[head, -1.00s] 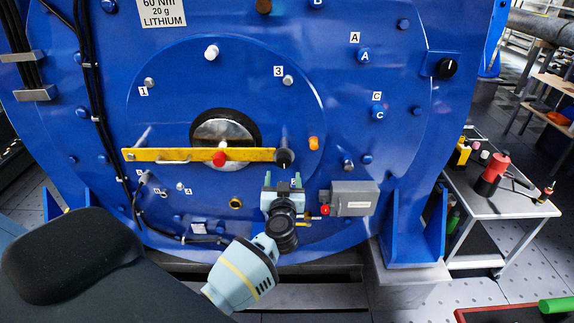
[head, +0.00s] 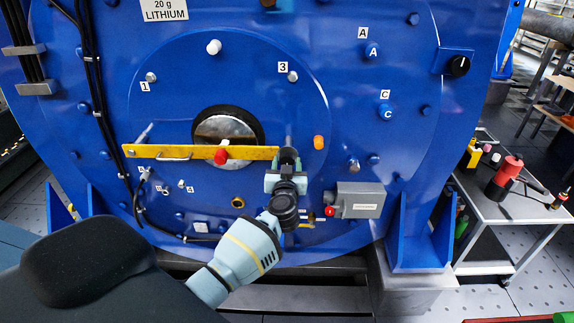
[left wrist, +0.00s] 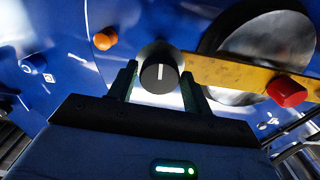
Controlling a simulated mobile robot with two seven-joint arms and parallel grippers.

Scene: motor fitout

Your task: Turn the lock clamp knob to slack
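The lock clamp knob is a round black knob (head: 288,155) at the right end of the yellow bar (head: 200,152) on the blue motor face. In the left wrist view the knob (left wrist: 160,77) faces me, with a short white mark upright on its upper part. My left gripper (head: 286,172) is just below and in front of the knob, partly hiding it. In the left wrist view its two fingers (left wrist: 160,72) stand on either side of the knob, open, with a small gap visible at each side. My right gripper is not in view.
A red knob (head: 221,157) sits on the bar, and an orange plug (head: 319,142) is right of the black knob. A grey box (head: 360,200) is at lower right. Another black knob (head: 459,65) is at upper right. A cart (head: 510,205) with tools stands further right.

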